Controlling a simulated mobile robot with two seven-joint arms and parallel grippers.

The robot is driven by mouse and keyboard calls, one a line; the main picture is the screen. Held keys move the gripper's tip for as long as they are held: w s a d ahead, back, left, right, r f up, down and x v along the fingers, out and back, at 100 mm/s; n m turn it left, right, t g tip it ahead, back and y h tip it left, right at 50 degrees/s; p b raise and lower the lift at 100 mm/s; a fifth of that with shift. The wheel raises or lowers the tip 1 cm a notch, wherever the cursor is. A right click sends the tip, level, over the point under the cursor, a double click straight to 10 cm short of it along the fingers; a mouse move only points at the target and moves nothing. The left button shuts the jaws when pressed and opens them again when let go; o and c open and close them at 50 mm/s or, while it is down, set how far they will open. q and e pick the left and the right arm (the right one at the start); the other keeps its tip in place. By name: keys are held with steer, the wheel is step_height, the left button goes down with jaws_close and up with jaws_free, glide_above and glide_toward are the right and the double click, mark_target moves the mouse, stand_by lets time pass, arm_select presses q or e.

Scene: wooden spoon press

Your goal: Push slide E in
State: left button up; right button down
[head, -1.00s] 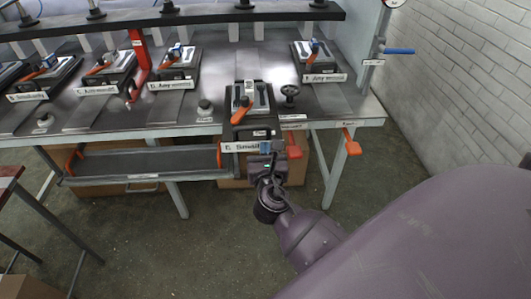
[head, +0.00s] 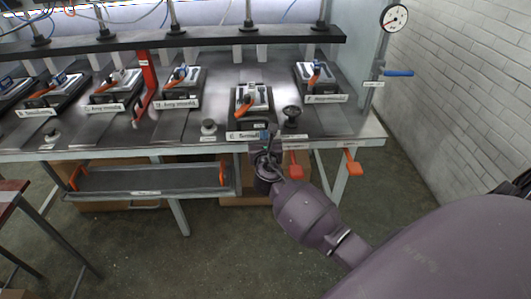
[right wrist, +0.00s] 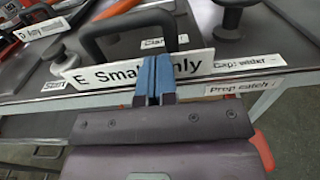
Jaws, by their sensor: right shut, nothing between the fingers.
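Slide E (head: 251,100) is a dark plate with a grey mould and an orange lever on top. It sits on the bench nearer the front edge than the slides beside it. Its white front label (head: 247,135), reading "E Small only", also shows in the right wrist view (right wrist: 110,71), with a black handle (right wrist: 136,28) behind it. My right gripper (head: 266,139) is at the right part of this label. In the right wrist view its blue fingertips (right wrist: 155,75) are together, empty, and overlap the label; whether they touch it is unclear. My left gripper is not in view.
Slide D (head: 182,87) is to the left and slide F (head: 317,82) to the right. A black handwheel (head: 292,114) stands just right of slide E. Orange levers (head: 353,163) hang under the bench's front edge. A red bracket (head: 147,85) stands further left.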

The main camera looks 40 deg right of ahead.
mark_target(263, 126)
steer(key=x, duration=0.4)
steer(key=shift+w+d, duration=0.2)
steer(key=shift+w, duration=0.1)
arm_select(q)
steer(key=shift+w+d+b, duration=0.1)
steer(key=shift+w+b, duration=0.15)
steer(key=shift+b, duration=0.1)
arm_select(e)
steer(key=shift+x, duration=0.9)
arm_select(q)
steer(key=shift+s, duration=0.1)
arm_select(e)
steer(key=shift+s+f, duration=0.1)
